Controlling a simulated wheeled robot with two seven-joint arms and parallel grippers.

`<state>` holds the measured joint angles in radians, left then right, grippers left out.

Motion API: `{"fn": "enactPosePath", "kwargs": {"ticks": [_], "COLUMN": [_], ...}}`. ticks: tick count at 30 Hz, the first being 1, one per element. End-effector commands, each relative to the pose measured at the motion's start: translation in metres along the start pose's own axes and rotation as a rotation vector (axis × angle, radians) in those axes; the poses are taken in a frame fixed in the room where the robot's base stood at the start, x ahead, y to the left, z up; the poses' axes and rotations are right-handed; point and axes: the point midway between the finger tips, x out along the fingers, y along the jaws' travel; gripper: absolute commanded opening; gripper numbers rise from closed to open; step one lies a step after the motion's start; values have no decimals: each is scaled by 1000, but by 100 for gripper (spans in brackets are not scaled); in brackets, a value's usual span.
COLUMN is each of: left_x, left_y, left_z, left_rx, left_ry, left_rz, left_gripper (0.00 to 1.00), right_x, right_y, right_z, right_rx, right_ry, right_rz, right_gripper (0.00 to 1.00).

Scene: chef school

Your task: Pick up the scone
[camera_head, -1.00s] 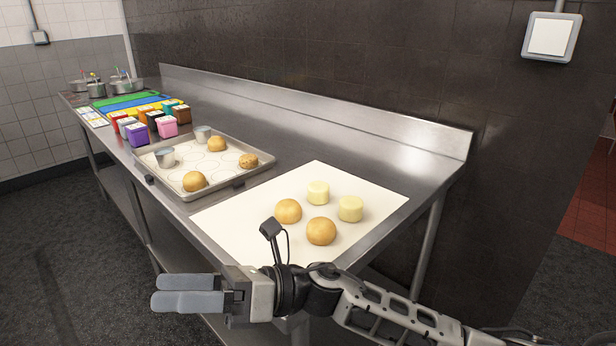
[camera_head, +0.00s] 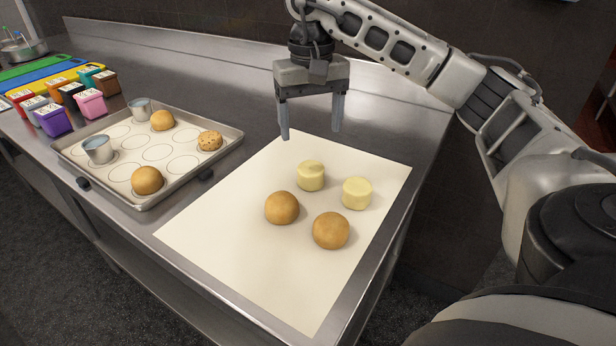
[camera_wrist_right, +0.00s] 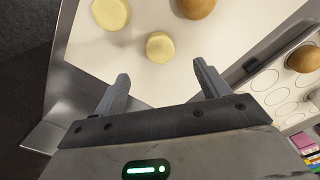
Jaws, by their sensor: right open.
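My right gripper (camera_head: 310,132) is open and empty, pointing down above the back edge of the white sheet (camera_head: 240,250). On the sheet are two pale, flat-topped round pieces, one nearer the gripper (camera_head: 311,176) and one to its right (camera_head: 357,193). Two smooth brown buns (camera_head: 282,207) (camera_head: 331,230) sit in front of them. A speckled brown round (camera_head: 210,140) lies on the baking tray (camera_head: 190,180). I cannot tell which piece is the scone. In the right wrist view, one pale piece (camera_wrist_right: 160,47) lies just beyond the open fingertips. My left gripper is not in view.
The tray also holds two smooth buns (camera_head: 162,120) (camera_head: 147,181) and two metal cups (camera_head: 98,150) (camera_head: 140,109). Several coloured boxes (camera_head: 53,120) stand farther left by coloured boards (camera_head: 40,75). The sheet's front part is clear. A raised backsplash runs behind the counter.

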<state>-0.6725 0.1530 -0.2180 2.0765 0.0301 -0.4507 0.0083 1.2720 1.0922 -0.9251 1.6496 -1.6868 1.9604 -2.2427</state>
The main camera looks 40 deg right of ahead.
Motion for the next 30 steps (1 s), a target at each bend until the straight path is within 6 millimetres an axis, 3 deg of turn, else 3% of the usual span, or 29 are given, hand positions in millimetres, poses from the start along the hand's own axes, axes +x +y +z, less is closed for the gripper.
{"fn": "enactPosePath", "kwargs": {"ticks": [7, 14, 24, 30], "left_x": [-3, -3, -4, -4], "left_y": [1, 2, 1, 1], "left_z": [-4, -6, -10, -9], "left_rx": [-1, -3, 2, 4], "left_ry": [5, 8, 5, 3], "left_rz": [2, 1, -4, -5], "left_gripper": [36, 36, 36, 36], "right_x": [46, 62, 107, 111], "right_y": [0, 0, 1, 1], "right_z": [1, 1, 4, 4], "right_rx": [1, 1, 1, 1], "right_ry": [-2, 1, -1, 2], "right_rz": [0, -2, -3, -5], "right_gripper": [75, 75, 75, 75]}}
